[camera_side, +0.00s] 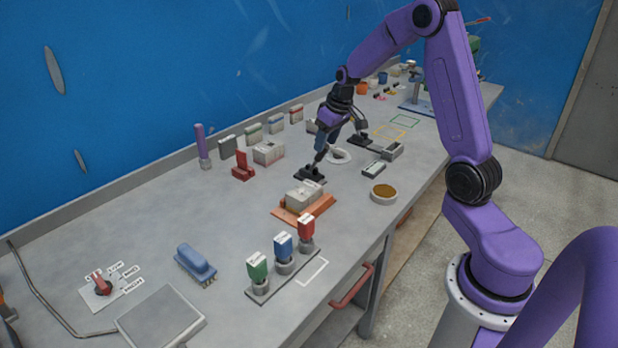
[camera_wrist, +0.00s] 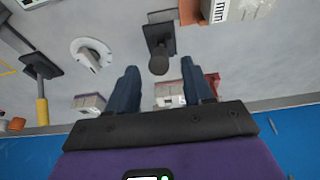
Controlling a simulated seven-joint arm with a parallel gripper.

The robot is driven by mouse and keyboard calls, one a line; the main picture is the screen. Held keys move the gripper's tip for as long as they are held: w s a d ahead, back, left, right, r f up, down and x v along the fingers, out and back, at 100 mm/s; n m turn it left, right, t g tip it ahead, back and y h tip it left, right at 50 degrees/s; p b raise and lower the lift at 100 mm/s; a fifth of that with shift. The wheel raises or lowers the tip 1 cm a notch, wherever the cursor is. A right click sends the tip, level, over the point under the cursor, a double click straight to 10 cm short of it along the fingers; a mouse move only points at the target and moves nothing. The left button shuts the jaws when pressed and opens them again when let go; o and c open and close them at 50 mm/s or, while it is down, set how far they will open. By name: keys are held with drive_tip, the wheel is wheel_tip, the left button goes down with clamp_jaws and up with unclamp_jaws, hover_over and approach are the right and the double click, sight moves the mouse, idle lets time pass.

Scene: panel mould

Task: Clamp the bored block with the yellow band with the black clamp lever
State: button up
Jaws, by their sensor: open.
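A pale block (camera_side: 303,193) sits on an orange fixture (camera_side: 287,213) in the side view; both show partly at the top of the wrist view, the block (camera_wrist: 240,8) cut by the frame edge. I cannot make out a yellow band or bore on it. A black clamp (camera_side: 310,174) stands just behind the fixture. In the wrist view its dark base (camera_wrist: 160,32) and rounded lever end (camera_wrist: 158,65) show. My gripper (camera_side: 320,158) is over this clamp, open, with the lever end between the fingertips (camera_wrist: 158,76) in the picture. Contact cannot be told.
A second black clamp (camera_side: 362,139) has a yellow handle (camera_wrist: 42,111) in the wrist view. A white round dish (camera_side: 338,156), a red stand (camera_side: 243,168) and a pale block (camera_side: 268,153) are nearby. Several blocks line the blue wall. The table's left part has free room.

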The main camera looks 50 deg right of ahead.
drive_tip(key=shift+r, duration=3.05)
drive_tip(key=shift+a, duration=0.1)
drive_tip(key=s+a+n+g+y, duration=0.1)
drive_tip(key=s+a+n, duration=0.2)
drive_tip(key=s+a, duration=0.5)
drive_tip(key=s+a+n+g, duration=0.1)
drive_tip(key=s+a+n, duration=0.25)
drive_tip(key=a, duration=0.85)
drive_tip(key=s+a+n, duration=0.2)
drive_tip(key=s+n, duration=0.1)
drive_tip(key=s, duration=0.8)
drive_tip(key=s+a+n+g, duration=0.1)
drive_tip(key=s+a+n, duration=0.1)
drive_tip(key=s, duration=1)
drive_tip(key=shift+f+n+h, duration=0.3)
drive_tip(key=shift+f+n, duration=0.15)
drive_tip(key=shift+n, duration=0.1)
